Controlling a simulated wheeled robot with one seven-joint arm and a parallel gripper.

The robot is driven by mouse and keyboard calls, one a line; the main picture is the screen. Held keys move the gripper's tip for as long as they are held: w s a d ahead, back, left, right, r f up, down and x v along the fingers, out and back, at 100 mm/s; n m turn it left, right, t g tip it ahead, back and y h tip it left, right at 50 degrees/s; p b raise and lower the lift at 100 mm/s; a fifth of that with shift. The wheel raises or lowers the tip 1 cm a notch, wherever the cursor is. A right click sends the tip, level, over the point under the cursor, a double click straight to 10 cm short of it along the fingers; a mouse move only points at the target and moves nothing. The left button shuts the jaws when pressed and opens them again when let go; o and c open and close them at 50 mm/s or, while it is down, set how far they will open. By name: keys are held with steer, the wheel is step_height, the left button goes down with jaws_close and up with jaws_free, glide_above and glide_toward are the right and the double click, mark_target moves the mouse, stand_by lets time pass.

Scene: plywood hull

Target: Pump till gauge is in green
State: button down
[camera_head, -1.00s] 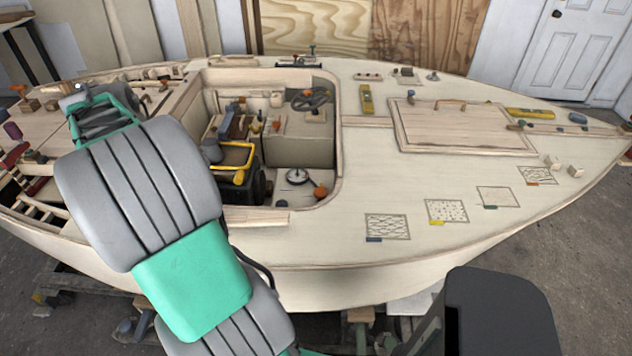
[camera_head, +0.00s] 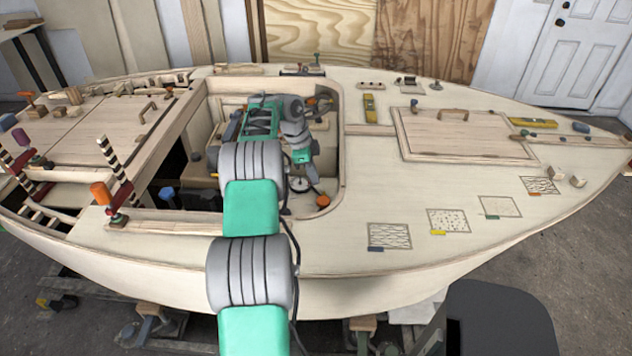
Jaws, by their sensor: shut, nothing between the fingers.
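My arm reaches into the open cockpit of the plywood hull. My gripper (camera_head: 302,157) points down inside the cockpit; it is shut and empty, and its fingertips are small and hard to make out. Just below it in the picture is a round pale dial-like disc (camera_head: 300,185), partly covered by my arm; I cannot read a needle or a green zone. An orange knob-like part (camera_head: 323,200) is right of the disc on the cockpit floor. I cannot tell whether gripper and disc touch. No pump handle can be clearly identified; my arm hides much of the cockpit.
The cockpit rim (camera_head: 341,150) surrounds my forearm.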

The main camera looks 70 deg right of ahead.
mark_target(320, 200)
steer(key=x, duration=0.8)
steer(key=shift+f, duration=0.15)
step_height(320, 200, down, 4)
steer(key=b, duration=0.3)
steer(key=shift+f+b, duration=0.15)
steer(key=shift+b, duration=0.25)
steer(key=shift+a, duration=0.1)
steer(key=shift+w, duration=0.1)
steer(key=p+v, duration=0.5)
steer(key=v, duration=0.5)
steer(key=shift+r, duration=0.4)
